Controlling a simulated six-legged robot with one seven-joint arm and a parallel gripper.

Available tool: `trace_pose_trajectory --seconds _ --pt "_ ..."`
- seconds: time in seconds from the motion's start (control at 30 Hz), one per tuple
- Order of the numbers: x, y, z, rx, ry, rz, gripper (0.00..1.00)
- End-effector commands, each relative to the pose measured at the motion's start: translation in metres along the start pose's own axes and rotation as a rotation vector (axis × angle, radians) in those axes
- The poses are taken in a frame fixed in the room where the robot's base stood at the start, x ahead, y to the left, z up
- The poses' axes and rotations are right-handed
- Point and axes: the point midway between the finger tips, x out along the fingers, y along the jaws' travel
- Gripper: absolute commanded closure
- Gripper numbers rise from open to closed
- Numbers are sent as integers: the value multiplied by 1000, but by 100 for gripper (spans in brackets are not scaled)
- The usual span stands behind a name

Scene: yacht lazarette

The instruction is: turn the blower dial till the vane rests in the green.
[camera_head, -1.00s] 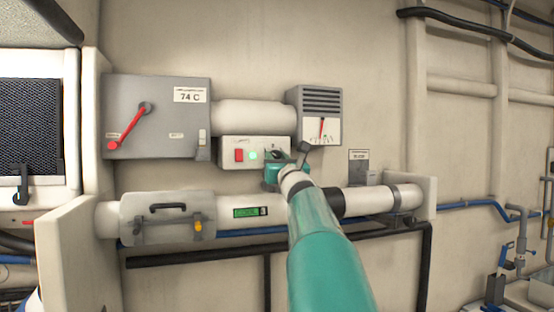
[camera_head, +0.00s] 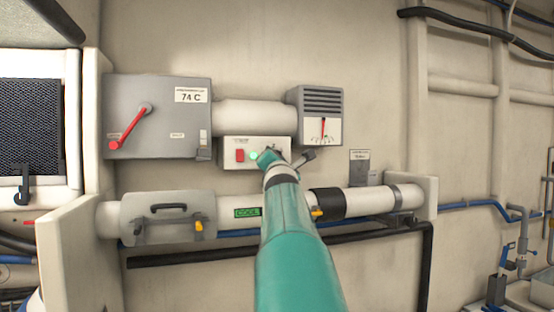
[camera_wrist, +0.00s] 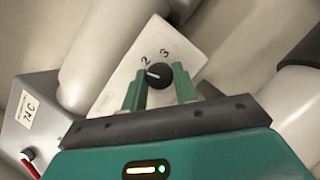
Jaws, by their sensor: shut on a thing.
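The blower dial (camera_wrist: 157,75) is a round black knob on a white panel, with the figures 2 and 3 beside it. In the wrist view my gripper (camera_wrist: 162,83) has its two green fingers on either side of the knob, shut on it. In the head view my gripper (camera_head: 272,157) is at the white control box (camera_head: 231,162) and hides most of the dial. The vane gauge (camera_head: 332,132) is at the upper right, with a red vane (camera_head: 323,128) standing nearly upright over its scale. The scale's colours are too small to tell.
A red rocker switch (camera_head: 240,155) sits left of my gripper. A grey box with a red lever (camera_head: 127,128) and a 74 C label is at the left. A white pipe (camera_head: 370,199) with a black band runs below. A dark lever (camera_head: 302,160) is close on the right.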

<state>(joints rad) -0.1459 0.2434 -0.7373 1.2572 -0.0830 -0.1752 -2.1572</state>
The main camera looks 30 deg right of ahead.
Motion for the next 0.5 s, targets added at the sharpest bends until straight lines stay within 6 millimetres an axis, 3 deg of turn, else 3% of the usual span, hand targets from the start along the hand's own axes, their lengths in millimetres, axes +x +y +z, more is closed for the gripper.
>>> trace_pose_trajectory --seconds 0.5 --pt "0 3 1 293 -1 -121 94"
